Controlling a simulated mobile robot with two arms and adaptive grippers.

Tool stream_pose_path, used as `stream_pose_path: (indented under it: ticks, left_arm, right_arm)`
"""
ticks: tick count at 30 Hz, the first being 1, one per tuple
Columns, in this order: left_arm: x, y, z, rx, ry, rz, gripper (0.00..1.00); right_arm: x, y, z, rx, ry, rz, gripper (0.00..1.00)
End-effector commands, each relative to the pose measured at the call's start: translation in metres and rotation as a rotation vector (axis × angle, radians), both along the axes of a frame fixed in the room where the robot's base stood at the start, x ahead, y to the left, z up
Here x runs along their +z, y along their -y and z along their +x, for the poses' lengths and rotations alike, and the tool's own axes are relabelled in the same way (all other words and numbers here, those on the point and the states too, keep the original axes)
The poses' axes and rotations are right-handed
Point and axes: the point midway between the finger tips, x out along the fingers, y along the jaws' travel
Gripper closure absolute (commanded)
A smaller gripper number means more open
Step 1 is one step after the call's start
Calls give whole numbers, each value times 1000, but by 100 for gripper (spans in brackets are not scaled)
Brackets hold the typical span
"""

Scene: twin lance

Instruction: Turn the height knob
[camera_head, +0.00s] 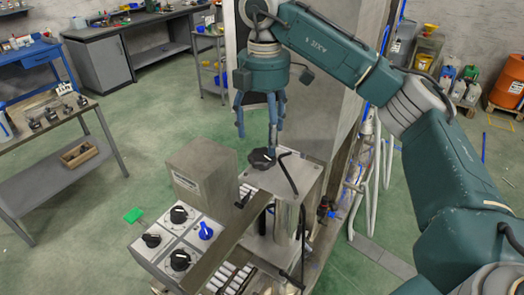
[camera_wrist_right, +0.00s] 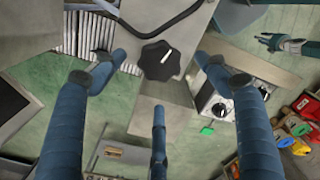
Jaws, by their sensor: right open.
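A black lobed knob (camera_head: 262,158) with a white mark sits on top of a grey metal housing (camera_head: 302,172), below my right gripper (camera_head: 258,122). In the right wrist view the knob (camera_wrist_right: 160,60) lies between the spread blue fingers of that gripper (camera_wrist_right: 159,75), which is open and empty. The fingers look apart from the knob; the exact gap is unclear. No label naming it as the height knob is readable. A small teal gripper shape (camera_wrist_right: 288,44), likely my left gripper, shows at the wrist view's upper right; its jaws are too small to judge.
A control panel with black knobs (camera_head: 179,214) and a blue knob (camera_head: 206,231) stands left of the housing, beside a grey box (camera_head: 202,172). A bent black rod (camera_head: 288,174) rises close to the lobed knob. A workbench (camera_head: 48,135) stands farther left, with open green floor between.

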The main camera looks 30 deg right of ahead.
Motion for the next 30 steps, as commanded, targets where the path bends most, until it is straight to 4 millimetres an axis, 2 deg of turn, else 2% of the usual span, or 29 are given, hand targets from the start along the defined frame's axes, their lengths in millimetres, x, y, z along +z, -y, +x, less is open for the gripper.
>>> stream_pose_path:
  ticks: [6,10,15,22,23,27,29,30]
  left_arm:
    - [11,-3,8,-1,11,3,66]
    - [18,-6,19,-1,27,6,66]
    - [21,-8,23,1,33,8,66]
    - [20,-9,17,1,24,9,66]
    - [20,-9,16,1,24,9,66]
    - [19,-9,15,1,21,10,66]
    - [19,-9,14,1,20,9,66]
    - [19,-9,14,1,19,9,66]
  right_arm:
    - [-38,0,-1,1,-4,2,26]
    - [-52,0,0,1,-2,1,26]
    - [-63,0,0,2,-1,2,26]
    - [-64,-1,0,2,2,3,26]
    - [-64,-1,0,2,2,3,28]
    - [-64,-1,0,3,1,3,56]
    - [-64,-1,0,3,2,3,68]
    - [-64,-1,0,3,2,3,71]
